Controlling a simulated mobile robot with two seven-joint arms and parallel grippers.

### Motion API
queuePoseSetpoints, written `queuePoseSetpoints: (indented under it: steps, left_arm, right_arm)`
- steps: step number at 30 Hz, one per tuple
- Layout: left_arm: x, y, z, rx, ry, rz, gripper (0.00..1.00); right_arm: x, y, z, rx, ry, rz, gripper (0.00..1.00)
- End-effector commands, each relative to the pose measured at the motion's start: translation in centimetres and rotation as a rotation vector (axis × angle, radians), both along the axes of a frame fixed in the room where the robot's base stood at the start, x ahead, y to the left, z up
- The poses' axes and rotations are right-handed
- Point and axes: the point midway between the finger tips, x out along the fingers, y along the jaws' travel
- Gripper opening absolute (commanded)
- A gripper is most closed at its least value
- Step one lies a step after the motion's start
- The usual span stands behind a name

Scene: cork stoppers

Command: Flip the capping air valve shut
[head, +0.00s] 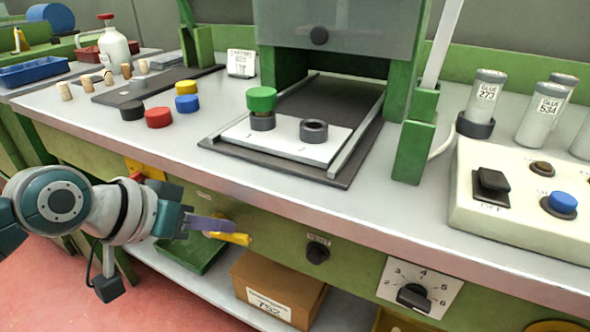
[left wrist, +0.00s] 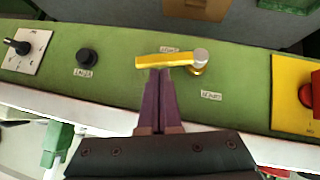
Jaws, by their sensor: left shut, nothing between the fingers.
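The capping air valve has a yellow lever (left wrist: 165,61) with a round grey pivot (left wrist: 200,56), on the green front panel of the bench. In the left wrist view the lever lies nearly level, pointing left from the pivot. One small label sits just above the lever and another below the pivot; I cannot read them surely. In the head view the lever (head: 238,239) shows partly behind my left gripper (head: 229,228). My left gripper's purple fingers (left wrist: 159,72) are shut and empty, their tips at the lever's edge; I cannot tell whether they touch. My right gripper is not in view.
On the same panel are a black vent knob (head: 317,251) and a dial (head: 413,295). A red knob on a yellow plate (left wrist: 308,95) is on the valve's other side. A cardboard box (head: 278,288) stands on the shelf below. The bench edge overhangs the panel.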

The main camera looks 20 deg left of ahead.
Motion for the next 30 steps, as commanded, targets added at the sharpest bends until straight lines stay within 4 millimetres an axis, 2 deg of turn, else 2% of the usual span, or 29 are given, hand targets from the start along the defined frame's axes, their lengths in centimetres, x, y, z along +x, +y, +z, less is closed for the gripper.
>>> queuePoseSetpoints:
  steps: [9, 16, 25, 30]
  left_arm:
    - [0.0, -0.4, 0.0, -0.001, 0.002, -0.001, 0.00]
    - [-0.1, -1.3, -1.4, 0.000, 0.000, -0.001, 0.00]
    - [-0.1, -1.3, -1.4, -0.001, 0.000, -0.001, 0.00]
    - [-0.1, -1.3, -0.7, -0.001, 0.000, -0.001, 0.00]
  right_arm:
    - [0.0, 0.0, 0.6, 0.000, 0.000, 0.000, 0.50]
    - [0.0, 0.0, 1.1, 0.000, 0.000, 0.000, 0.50]
    - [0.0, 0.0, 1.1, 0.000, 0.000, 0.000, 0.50]
    - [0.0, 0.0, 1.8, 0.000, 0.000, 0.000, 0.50]
